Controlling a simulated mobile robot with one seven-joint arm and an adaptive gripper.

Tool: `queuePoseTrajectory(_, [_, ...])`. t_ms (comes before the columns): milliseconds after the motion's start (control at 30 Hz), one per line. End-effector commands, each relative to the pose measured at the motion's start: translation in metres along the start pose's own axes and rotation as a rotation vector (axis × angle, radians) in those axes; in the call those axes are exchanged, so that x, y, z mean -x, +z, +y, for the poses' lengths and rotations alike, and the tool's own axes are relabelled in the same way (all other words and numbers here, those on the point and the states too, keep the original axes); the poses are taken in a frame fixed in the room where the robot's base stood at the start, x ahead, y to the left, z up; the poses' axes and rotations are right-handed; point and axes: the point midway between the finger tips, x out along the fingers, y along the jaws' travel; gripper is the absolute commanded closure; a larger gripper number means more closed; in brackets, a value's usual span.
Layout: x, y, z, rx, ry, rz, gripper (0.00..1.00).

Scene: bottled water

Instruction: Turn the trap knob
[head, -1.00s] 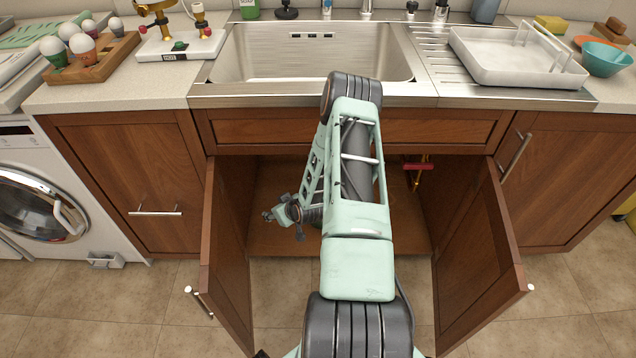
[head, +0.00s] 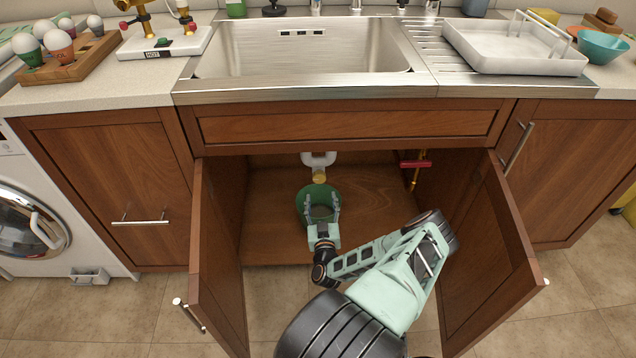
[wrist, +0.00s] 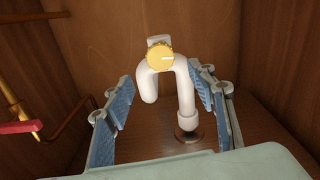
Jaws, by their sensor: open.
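The trap knob is a round yellow knob (wrist: 160,57) with a pale mark, on the front of a white curved pipe (wrist: 183,75) in the wrist view. In the head view the knob (head: 319,179) shows small below the white pipe (head: 318,160) inside the open cabinet. My gripper (head: 321,200) points into the cabinet at the knob. In the wrist view my gripper (wrist: 161,80) is open, one blue-padded finger on each side of the pipe. The knob appears centred beyond the fingertips, with nothing held; the exact distance is unclear.
A green bucket (head: 301,207) stands beneath the pipe, partly behind my gripper. A red valve handle (head: 415,163) is at the right. Open doors at left (head: 215,255) and right (head: 490,260) flank my arm. The cabinet floor (head: 375,205) is mostly clear.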

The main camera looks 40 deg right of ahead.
Motion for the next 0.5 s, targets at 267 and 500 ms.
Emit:
queuePoseTrajectory(267, [-0.053, 0.003, 0.000, 0.001, 0.000, 0.002, 0.49])
queuePoseTrajectory(500, [-0.086, 0.002, -0.001, 0.000, -0.001, 0.000, 0.49])
